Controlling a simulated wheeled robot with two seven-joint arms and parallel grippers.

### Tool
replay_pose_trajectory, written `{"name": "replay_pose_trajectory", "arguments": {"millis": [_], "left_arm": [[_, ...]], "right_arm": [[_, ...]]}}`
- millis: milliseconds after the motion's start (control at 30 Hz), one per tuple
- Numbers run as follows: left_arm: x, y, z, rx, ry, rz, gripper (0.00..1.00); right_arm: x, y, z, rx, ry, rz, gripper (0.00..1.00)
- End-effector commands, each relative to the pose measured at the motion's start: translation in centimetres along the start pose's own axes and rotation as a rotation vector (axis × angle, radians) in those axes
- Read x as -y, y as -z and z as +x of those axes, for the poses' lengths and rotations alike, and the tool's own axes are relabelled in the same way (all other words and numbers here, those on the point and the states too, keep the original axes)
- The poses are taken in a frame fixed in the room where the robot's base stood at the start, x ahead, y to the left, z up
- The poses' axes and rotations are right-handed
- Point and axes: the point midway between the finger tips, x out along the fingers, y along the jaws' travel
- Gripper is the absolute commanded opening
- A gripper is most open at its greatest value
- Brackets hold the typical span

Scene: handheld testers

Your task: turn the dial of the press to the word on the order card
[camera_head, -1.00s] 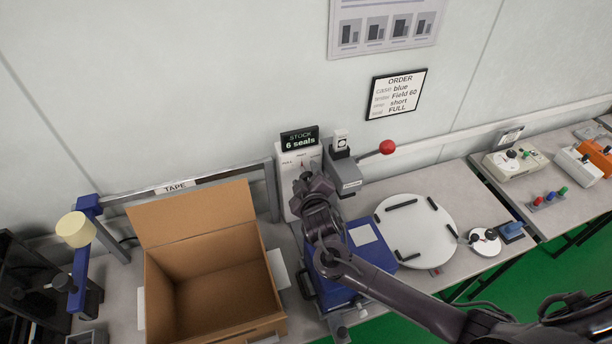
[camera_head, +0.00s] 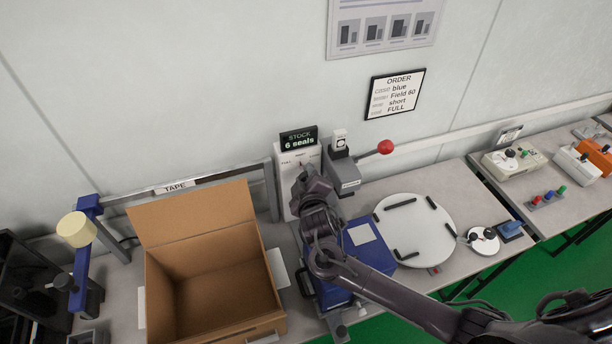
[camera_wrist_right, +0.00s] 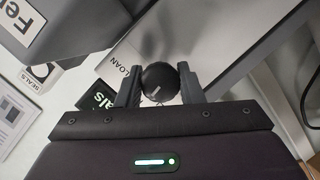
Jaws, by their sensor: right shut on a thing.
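The order card (camera_head: 396,94) hangs on the wall and lists blue, Field 60, short and FULL. The white dial panel (camera_head: 285,178) stands beside the grey press (camera_head: 343,176) with a red-balled lever (camera_head: 386,147). My right gripper (camera_head: 303,177) is at the panel's front and hides the dial in the head view. In the right wrist view, the black round dial (camera_wrist_right: 159,78) sits between the fingers of my right gripper (camera_wrist_right: 160,84), which is shut on it. A white mark shows on the dial's lower part. The word LOAN is beside it; FULL is not visible there. My left gripper is not in view.
The stock display (camera_head: 299,138) reads 6 seals above the panel. An open cardboard box (camera_head: 160,290) stands at the left. A blue case (camera_head: 372,250) lies beneath my right arm, with a round white turntable (camera_head: 430,240) to its right.

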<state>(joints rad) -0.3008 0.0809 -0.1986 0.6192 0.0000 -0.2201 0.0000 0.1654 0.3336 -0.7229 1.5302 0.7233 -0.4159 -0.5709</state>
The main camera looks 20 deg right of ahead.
Motion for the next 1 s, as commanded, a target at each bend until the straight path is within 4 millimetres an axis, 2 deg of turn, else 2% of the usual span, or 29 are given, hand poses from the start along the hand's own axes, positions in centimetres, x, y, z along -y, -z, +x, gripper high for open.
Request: {"name": "replay_pose_trajectory", "arguments": {"millis": [500,1000], "left_arm": [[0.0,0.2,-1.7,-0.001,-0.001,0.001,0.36],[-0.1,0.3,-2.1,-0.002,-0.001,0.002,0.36]], "right_arm": [[0.4,-0.1,-0.1,0.042,-0.129,-0.439,0.11],[0.6,-0.2,-0.1,0.073,-0.241,-0.8,0.11]]}}
